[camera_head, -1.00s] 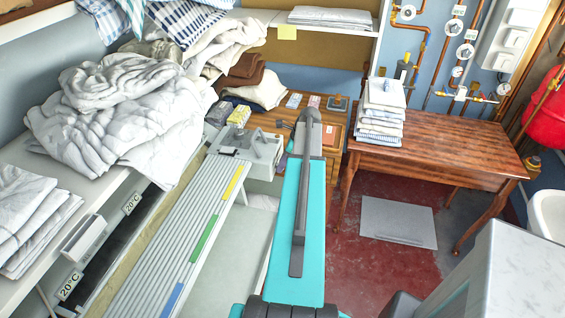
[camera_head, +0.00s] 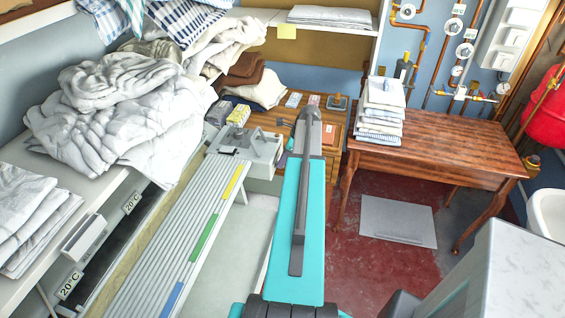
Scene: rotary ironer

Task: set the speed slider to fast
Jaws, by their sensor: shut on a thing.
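The rotary ironer (camera_head: 185,235) runs diagonally up the left half of the view, with a long ribbed grey surface marked yellow, green and blue along its right edge. A grey end box (camera_head: 262,147) with a small raised part on top sits at its far end. I cannot make out the speed slider or its setting. My turquoise and grey arm stretches up the middle, just right of the end box. My gripper is not seen; the arm's far end hides what lies behind it.
Crumpled white laundry (camera_head: 120,110) and folded cloths (camera_head: 35,220) lie on the left shelf. A wooden desk (camera_head: 333,140) with small boxes stands behind the arm. A wooden table (camera_head: 440,150) holds a folded stack (camera_head: 380,115). The red floor (camera_head: 365,270) is mostly open on the right.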

